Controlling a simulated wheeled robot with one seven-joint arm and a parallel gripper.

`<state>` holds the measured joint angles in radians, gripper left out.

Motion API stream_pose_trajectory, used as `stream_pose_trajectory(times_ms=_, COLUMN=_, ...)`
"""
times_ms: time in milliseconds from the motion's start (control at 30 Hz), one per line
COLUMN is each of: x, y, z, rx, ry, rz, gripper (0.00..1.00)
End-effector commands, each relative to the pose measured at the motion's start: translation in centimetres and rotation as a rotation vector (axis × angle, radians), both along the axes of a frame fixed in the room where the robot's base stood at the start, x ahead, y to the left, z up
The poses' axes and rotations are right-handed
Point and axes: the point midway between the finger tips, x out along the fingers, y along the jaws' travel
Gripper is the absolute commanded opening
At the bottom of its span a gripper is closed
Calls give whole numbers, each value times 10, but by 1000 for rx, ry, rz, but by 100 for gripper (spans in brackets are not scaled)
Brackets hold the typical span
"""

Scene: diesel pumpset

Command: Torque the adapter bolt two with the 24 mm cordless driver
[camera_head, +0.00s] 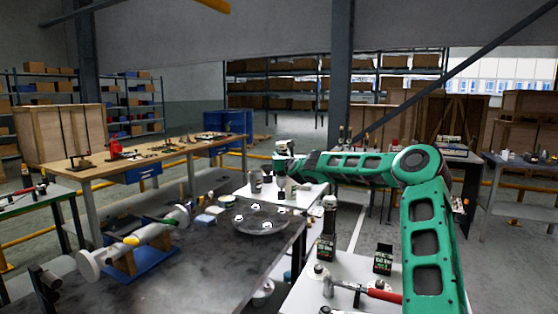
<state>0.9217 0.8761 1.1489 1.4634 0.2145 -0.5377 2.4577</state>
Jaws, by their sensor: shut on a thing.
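My gripper (286,178) is at the far end of my green arm, above the white surface behind the round plate. It is small in view and looks shut on a grey tool, likely the cordless driver, whose size marking cannot be read. A dark round plate (262,226) with several bright bolt-like spots lies on the dark bench at the left of my arm. The gripper is behind and to the right of this plate, apart from it. Which spot is adapter bolt two cannot be told. A second driver-like tool (330,216) stands upright on the near white table.
The dark bench (190,268) also carries a grey shaft assembly (135,245) on a blue stand. The near white table (300,295) holds a red-handled hammer (365,291) and a small dark box (383,258). A wooden workbench (130,160) stands behind at left.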

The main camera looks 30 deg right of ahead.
Motion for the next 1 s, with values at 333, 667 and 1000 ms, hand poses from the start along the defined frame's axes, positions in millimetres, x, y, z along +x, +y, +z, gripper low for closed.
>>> stream_pose_trajectory(times_ms=333, x=-1, y=-1, z=3, rx=0, ry=-3, rz=-1, gripper=0)
stream_pose_trajectory(times_ms=667, x=-2, y=-1, z=-13, rx=1, ry=-1, rz=-2, gripper=0)
stream_pose_trajectory(times_ms=1000, x=-2, y=0, z=-39, rx=1, ry=-2, rz=-2, gripper=0)
